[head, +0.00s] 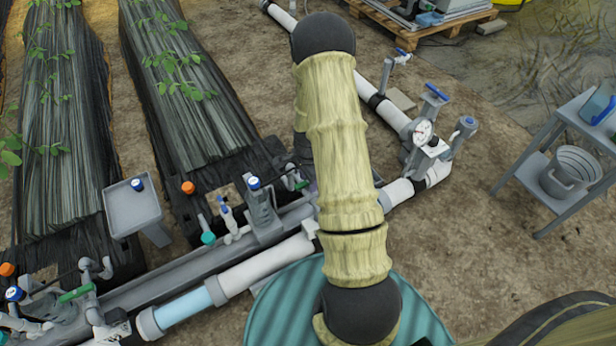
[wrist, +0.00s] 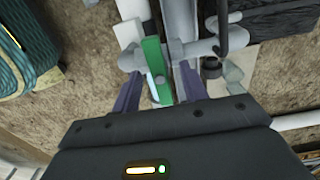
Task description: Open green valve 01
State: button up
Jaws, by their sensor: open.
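A green valve handle (wrist: 152,58) shows in the wrist view, long and narrow, on a grey pipe fitting (wrist: 190,50). My gripper (wrist: 160,86) is open, with one dark finger on each side of the handle's near end. I cannot tell whether either finger touches it. In the head view a small green handle (head: 300,184) shows beside my arm, which hides most of that spot and my gripper. Another green handle (head: 76,293) is at the lower left on the same pipe line. No valve number is legible.
The grey manifold pipe (head: 180,270) runs diagonally, with blue-capped and orange-capped fittings along it. A pressure gauge (head: 422,132) stands right of my arm. A grey side table (head: 560,165) with a bucket (head: 570,172) is at the right. Bare soil lies between them.

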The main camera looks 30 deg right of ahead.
jog(key=shift+f+b, duration=0.3)
jog(key=shift+f, duration=0.65)
